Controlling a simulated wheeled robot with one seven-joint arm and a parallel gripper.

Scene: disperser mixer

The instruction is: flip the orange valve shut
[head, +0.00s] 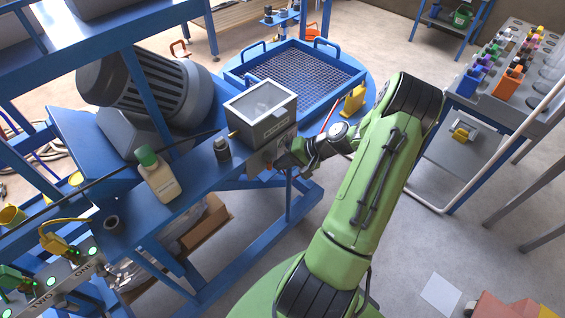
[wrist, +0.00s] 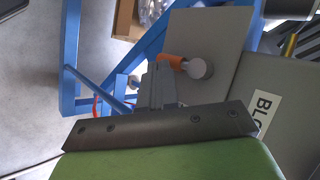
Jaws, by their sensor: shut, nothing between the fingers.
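The orange valve handle (wrist: 173,62) shows in the wrist view as a short orange lever beside a round grey knob (wrist: 199,68), in front of a flat grey plate (wrist: 210,35). My gripper (wrist: 160,75) is shut and empty, its fingertips close to the orange handle; I cannot tell whether they touch it. The fingers hide part of the lever. In the head view my gripper (head: 280,160) is at the front side of the blue bench, below the grey lidded box (head: 275,128). The valve is mostly hidden there behind the gripper.
The labelled grey box, also in the wrist view (wrist: 285,95), sits right beside the valve. A blue mesh tray (head: 335,100) lies behind. Blue frame legs (wrist: 69,60) stand near the fingers.

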